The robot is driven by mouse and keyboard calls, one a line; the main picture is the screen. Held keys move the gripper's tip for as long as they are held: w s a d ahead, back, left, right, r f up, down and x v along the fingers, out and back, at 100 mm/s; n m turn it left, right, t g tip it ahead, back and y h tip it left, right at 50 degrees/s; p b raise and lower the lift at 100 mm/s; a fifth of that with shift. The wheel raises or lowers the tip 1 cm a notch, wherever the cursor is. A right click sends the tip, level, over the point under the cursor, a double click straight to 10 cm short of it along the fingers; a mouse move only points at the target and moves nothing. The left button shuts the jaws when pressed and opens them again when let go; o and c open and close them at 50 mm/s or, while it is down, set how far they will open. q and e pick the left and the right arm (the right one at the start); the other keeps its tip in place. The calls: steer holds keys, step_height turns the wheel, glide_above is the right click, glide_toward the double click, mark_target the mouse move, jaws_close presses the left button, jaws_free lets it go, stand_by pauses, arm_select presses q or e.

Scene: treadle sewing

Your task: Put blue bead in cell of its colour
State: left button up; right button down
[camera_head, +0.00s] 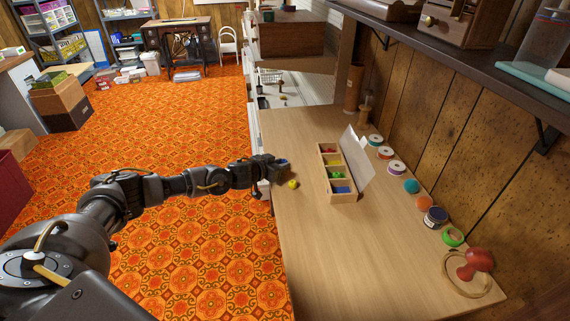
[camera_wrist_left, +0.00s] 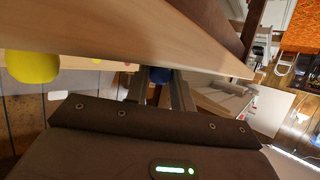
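The blue bead (camera_head: 285,162) is at the fingertips of my left gripper (camera_head: 282,164), at the table's left edge. In the left wrist view the blue bead (camera_wrist_left: 160,75) fills the gap between the two fingers (camera_wrist_left: 160,90), which appear closed on it; their tips partly hide it. Whether the bead touches the table is unclear. A wooden box with cells (camera_head: 345,198) stands to the right on the table. Its nearest cell has a blue floor (camera_head: 342,189); cells farther back show green-yellow and red. My right gripper is not in view.
A yellow bead (camera_head: 292,184) lies on the wooden table (camera_head: 330,260) close to my left gripper; it also shows in the left wrist view (camera_wrist_left: 32,67). A white sheet (camera_head: 355,160) leans behind the box.

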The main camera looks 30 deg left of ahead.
arm_select(q)
jaws_close()
steer(key=shift+r, duration=0.5)
step_height(320, 180, up, 2)
steer(key=shift+r, duration=0.25)
steer(key=s+r, duration=0.9)
steer(key=s, duration=0.5)
steer(key=shift+r+p, duration=0.25)
steer(key=shift+p, duration=0.2)
